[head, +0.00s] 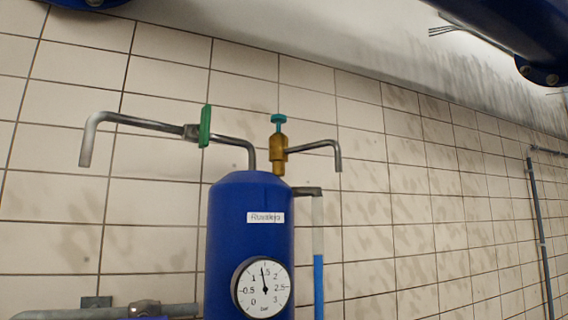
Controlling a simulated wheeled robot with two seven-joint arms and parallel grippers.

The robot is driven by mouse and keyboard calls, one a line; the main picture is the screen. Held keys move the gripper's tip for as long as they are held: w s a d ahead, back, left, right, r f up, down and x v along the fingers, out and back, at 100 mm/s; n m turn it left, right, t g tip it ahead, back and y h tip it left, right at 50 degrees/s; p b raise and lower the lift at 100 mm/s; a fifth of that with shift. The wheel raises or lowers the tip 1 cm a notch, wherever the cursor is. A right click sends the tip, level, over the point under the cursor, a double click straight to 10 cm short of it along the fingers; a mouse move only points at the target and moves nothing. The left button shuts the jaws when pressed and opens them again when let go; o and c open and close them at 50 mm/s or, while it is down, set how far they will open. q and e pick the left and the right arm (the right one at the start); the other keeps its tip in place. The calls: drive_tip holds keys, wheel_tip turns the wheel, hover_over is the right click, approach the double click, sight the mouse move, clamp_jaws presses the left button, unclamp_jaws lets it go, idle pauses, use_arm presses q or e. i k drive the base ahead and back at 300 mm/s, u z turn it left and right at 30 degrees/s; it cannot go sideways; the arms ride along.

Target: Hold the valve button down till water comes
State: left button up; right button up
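The valve button is a teal knob (278,118) on top of a brass valve body (278,155), which stands on the blue tank (250,205). A short grey spout (318,146) runs right from the brass valve and bends down. No stream shows below its end. Nothing touches the button. Neither of my grippers shows in the head view.
A longer pipe (150,124) with a green handle (205,126) reaches left from the tank top. A dial gauge (263,288) is on the tank front. A sight tube (318,270) with blue in its lower part stands right. Tiled wall lies behind.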

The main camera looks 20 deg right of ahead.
sight(278, 119)
drive_tip(key=k, duration=1.65)
drive_tip(key=z, duration=0.4)
drive_tip(key=i, duration=1.15)
drive_tip(key=u, duration=0.85)
